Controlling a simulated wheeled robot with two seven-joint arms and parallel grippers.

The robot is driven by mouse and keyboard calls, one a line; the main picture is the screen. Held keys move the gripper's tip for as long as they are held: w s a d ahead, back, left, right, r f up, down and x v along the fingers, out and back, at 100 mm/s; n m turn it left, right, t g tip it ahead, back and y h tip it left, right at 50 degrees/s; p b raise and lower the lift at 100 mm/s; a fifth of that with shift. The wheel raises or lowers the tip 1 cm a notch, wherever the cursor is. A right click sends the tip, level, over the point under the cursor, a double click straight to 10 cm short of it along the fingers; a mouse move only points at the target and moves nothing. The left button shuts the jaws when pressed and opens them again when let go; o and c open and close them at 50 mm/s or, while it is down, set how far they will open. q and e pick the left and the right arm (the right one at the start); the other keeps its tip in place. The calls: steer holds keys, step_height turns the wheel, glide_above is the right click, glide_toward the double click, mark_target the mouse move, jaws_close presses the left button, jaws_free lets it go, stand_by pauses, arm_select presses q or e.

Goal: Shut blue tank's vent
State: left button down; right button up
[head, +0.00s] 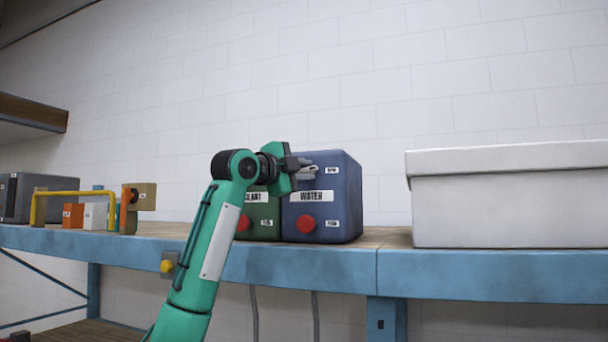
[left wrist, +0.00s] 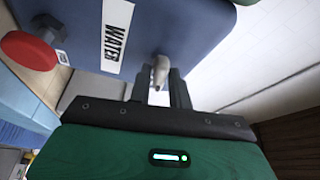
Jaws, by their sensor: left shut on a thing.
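The blue tank (head: 345,190) stands on the blue-edged shelf, with a WATER label and a red round knob (head: 306,224) low on its front. It also fills the top of the left wrist view (left wrist: 190,30). My left gripper (head: 303,164) is at the tank's upper front. In the left wrist view its two dark fingers (left wrist: 159,88) are shut on a small light grey vent piece (left wrist: 161,71) against the tank's face. The fingers partly hide this piece, and I cannot tell its exact setting. My right gripper is not in view.
A green tank (head: 262,218) with its own red knob stands left of the blue tank, partly behind my arm. A large white lidded box (head: 505,205) is on the right. Small blocks and a yellow rail (head: 75,194) stand on the left.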

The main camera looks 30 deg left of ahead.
arm_select(q)
steer(key=n+b, duration=0.1)
steer(key=n, duration=0.1)
steer(key=n+t+b, duration=0.1)
steer(key=n, duration=0.1)
steer(key=shift+d+f, duration=0.1)
steer(key=shift+f, duration=0.3)
steer(key=n+t+y+b, duration=0.1)
steer(key=n, duration=0.2)
steer(key=n+t+y+b, duration=0.1)
steer(key=n+y+b, duration=0.1)
steer(key=n, duration=0.1)
steer(key=shift+w+d+f+n, duration=0.1)
steer(key=shift+d+f+n, duration=0.05)
steer(key=shift+n, duration=0.25)
steer(key=n+y+b, duration=0.1)
steer(key=n, duration=0.2)
steer(key=n+y+b, duration=0.1)
steer(key=n+y, duration=0.1)
steer(key=n, duration=0.1)
steer(key=shift+n+y+b, duration=0.55)
steer(key=shift+n+y, duration=0.25)
steer(key=shift+n, duration=0.8)
steer(key=shift+r, duration=0.25)
steer(key=c, duration=1.4)
jaws_free()
steer(key=shift+c, duration=0.2)
